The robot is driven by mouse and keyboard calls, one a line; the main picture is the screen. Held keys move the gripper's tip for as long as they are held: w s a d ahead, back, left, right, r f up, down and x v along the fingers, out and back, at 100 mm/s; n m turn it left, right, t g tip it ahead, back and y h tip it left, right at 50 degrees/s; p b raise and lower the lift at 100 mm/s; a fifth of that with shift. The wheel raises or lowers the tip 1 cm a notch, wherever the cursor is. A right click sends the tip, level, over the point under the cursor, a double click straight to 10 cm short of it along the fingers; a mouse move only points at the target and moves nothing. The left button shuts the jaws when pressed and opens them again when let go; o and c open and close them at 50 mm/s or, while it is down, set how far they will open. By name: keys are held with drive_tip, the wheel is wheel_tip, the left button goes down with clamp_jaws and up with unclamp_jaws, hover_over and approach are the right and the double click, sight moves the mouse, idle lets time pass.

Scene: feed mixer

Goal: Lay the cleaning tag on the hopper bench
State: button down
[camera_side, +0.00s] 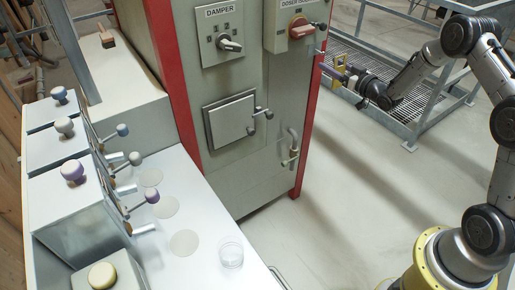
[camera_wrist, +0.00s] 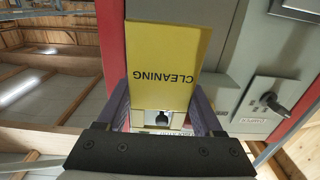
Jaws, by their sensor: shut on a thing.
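My gripper (camera_side: 328,62) is beside the right edge of the cabinet's front in the side view, well away from the bench. In the wrist view its two purple fingers are shut on the yellow cleaning tag (camera_wrist: 165,55). The tag reads "CLEANING", upside down in that view, and extends out past the fingertips.
Levers (camera_side: 140,200) stick out from the hoppers. The grey-and-red cabinet (camera_side: 250,150) with switches and handles stands between my gripper and the bench. A railed grating (camera_side: 400,85) is behind my arm.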

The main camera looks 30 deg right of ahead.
drive_tip(key=shift+a+r, duration=0.1)
drive_tip(key=shift+r, duration=0.05)
drive_tip(key=s+a+n+g+y, duration=0.1)
drive_tip(key=s+a+n+y, duration=0.2)
drive_tip(key=a, duration=0.6)
drive_tip(key=s+a+n+g+y, duration=0.15)
drive_tip(key=a+y, duration=0.35)
drive_tip(key=a, duration=0.5)
drive_tip(key=s+a+n+y, duration=0.1)
drive_tip(key=a+n+y, duration=0.2)
drive_tip(key=a, duration=0.6)
drive_tip(key=s+a+n+g+y, duration=0.35)
drive_tip(key=s+a, duration=0.35)
drive_tip(key=a, duration=0.3)
drive_tip(key=s+a+n+g+y, duration=0.25)
drive_tip(key=s+a+g, duration=0.3)
drive_tip(key=a, duration=0.55)
drive_tip(key=shift+t, duration=0.45)
drive_tip(key=shift+w+a+f, duration=1.45)
drive_tip(key=shift+w+f, duration=0.2)
drive_tip(key=shift+f, duration=0.4)
drive_tip(key=shift+w+a+f, duration=1.45)
drive_tip(key=shift+w+f, duration=0.25)
drive_tip(key=shift+f, duration=0.4)
drive_tip(key=shift+w+a+f, duration=1.45)
drive_tip(key=shift+w+f, duration=0.2)
drive_tip(key=shift+f, duration=0.4)
drive_tip(key=shift+f, duration=0.1)
